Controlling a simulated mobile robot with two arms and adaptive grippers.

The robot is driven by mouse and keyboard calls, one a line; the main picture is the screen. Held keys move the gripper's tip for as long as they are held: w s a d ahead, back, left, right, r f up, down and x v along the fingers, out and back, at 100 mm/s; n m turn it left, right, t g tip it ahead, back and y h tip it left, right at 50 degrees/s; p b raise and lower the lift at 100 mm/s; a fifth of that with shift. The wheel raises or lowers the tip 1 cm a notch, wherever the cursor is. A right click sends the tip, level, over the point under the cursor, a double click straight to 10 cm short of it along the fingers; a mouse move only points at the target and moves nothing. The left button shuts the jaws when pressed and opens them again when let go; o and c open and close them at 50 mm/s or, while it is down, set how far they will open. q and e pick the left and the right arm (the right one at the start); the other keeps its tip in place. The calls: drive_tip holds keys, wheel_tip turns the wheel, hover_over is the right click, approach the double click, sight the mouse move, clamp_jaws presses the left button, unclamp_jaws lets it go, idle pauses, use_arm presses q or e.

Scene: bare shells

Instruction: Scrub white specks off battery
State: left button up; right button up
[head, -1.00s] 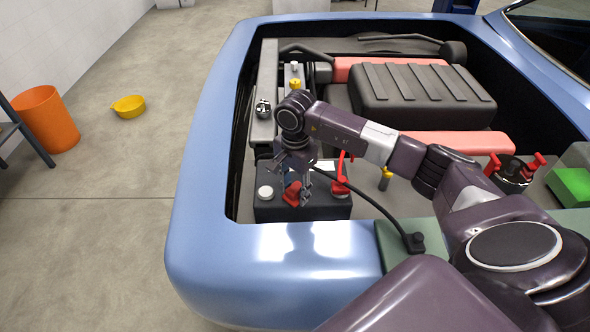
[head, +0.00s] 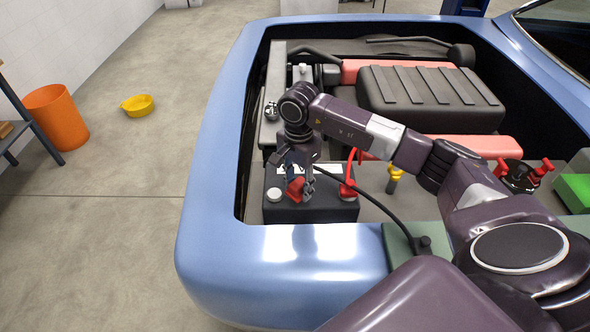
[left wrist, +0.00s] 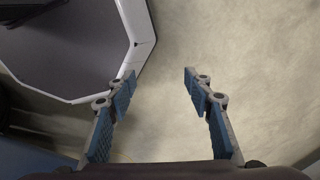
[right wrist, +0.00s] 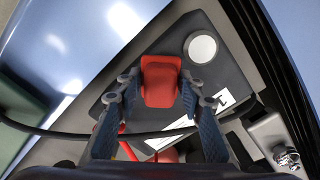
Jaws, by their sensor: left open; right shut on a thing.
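The black battery (head: 330,210) sits at the front left of the engine bay, with a white label and a round pale terminal (head: 274,195) on top. The terminal also shows in the right wrist view (right wrist: 202,48). My right gripper (head: 302,188) points down over the battery, shut on a red piece (right wrist: 161,82). This piece is beside the pale terminal and apart from it. I cannot tell whether it touches the battery top. White specks are too small to make out. My left gripper (left wrist: 152,75) is open and empty above bare floor, outside the head view.
A red clamp (head: 347,190) with a red cable is at the battery's right. A black cable (head: 385,212) runs across to the right. The blue car body (head: 225,230) edges the bay. An orange bin (head: 57,117) and a yellow bowl (head: 137,105) stand on open floor.

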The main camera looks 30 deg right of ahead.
wheel_tip(320, 180, up, 2)
drive_tip(key=shift+r+p, duration=0.1)
drive_tip(key=shift+p, duration=0.3)
drive_tip(key=shift+r, duration=0.35)
drive_tip(key=shift+w+r+p, duration=0.1)
drive_tip(key=shift+r+p, duration=0.6)
drive_tip(key=shift+r, duration=0.4)
use_arm(q)
drive_tip(key=r, duration=0.1)
drive_tip(key=s+d+r, duration=0.1)
drive_tip(key=shift+d+r, duration=0.15)
drive_tip(key=shift+r, duration=0.15)
drive_tip(key=shift+w, duration=0.1)
